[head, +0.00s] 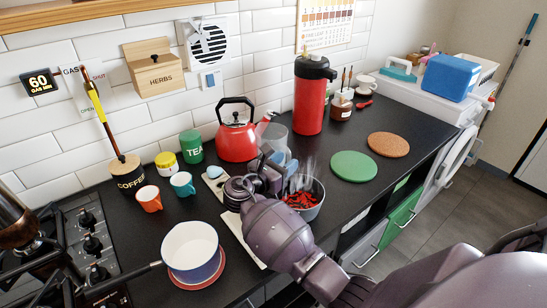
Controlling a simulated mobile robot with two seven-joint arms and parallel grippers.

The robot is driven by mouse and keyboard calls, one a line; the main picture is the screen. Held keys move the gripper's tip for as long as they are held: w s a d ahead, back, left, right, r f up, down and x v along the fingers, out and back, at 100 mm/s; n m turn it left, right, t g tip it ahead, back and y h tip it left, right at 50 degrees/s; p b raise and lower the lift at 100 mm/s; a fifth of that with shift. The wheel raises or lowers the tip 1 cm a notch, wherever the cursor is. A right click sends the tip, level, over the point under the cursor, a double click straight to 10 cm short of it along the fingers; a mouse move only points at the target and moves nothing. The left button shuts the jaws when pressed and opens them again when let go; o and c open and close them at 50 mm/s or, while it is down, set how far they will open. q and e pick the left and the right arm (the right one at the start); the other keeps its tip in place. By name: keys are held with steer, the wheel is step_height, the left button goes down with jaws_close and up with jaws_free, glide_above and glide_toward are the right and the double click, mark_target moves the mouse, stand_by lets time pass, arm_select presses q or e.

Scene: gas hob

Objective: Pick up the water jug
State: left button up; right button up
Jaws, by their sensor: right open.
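A clear, greyish jug (276,137), which looks like the water jug, stands on the black counter behind my right gripper, between the red kettle and the red flask. Its lower part is partly hidden by the gripper. My right gripper (262,168) is open, in front of the jug, its arm coming in from the lower right. I cannot tell whether a finger touches the jug. My left gripper is not in view.
The red kettle (237,140) stands close left of the jug, the red flask (309,97) to its right. A steaming bowl with red contents (301,200) is beside my right gripper. A white pan (191,247) sits front left. Green (353,166) and cork (388,145) mats lie right.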

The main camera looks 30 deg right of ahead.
steer(key=shift+x, duration=1.05)
jaws_close()
